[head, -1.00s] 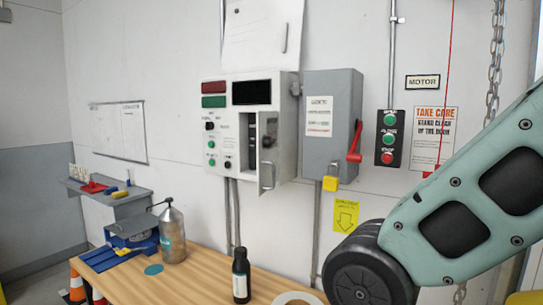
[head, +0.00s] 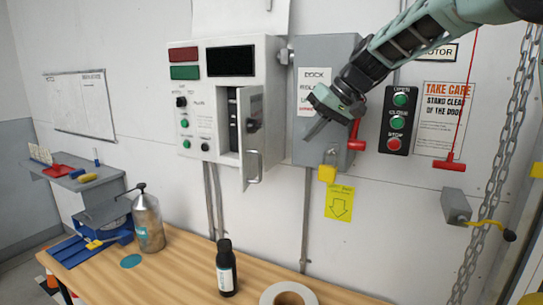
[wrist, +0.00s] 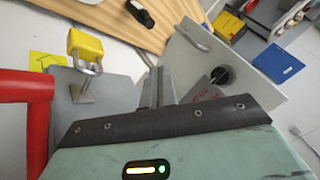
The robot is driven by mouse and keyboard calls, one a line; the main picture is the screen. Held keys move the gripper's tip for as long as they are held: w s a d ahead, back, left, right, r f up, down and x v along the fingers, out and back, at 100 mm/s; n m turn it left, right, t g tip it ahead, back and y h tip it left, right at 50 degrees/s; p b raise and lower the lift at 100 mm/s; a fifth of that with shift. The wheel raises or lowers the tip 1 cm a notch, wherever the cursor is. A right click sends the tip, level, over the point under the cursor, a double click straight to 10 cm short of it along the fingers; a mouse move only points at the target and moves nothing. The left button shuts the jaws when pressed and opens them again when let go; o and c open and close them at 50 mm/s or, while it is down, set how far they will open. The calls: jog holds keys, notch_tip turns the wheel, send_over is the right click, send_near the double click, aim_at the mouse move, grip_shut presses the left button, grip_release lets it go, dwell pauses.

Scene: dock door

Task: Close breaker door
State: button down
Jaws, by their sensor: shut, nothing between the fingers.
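The breaker door (head: 251,120) is a small grey-white door on the front of the control panel (head: 217,60). It stands open, swung out toward me, with the breaker recess (head: 233,115) showing at its left. It carries a dark round knob (head: 254,125) and a bar handle (head: 254,168) low down. In the wrist view the door (wrist: 228,75) is right of the fingers, with its handle (wrist: 193,37) beyond. My gripper (head: 313,136) is shut and empty. It is in front of the grey switch box, right of the door and apart from it. The fingers also show in the wrist view (wrist: 158,85).
The grey switch box (head: 312,145) has a red lever (head: 356,135) and a yellow padlock (head: 327,173) close to my gripper. Below is a wooden table (head: 185,275) with a black bottle (head: 226,268), a metal can (head: 148,222) and a tape roll (head: 288,294). A chain (head: 495,170) hangs at right.

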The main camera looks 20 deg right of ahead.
jog(key=w+a+f+p, duration=0.3)
jog(key=a+f+p, duration=0.2)
jog(key=a+f, duration=0.2)
jog(key=shift+a+f+p, duration=0.2)
jog(key=shift+a+p, duration=0.1)
jog(key=shift+a, duration=0.45)
jog(key=shift+a, duration=0.1)
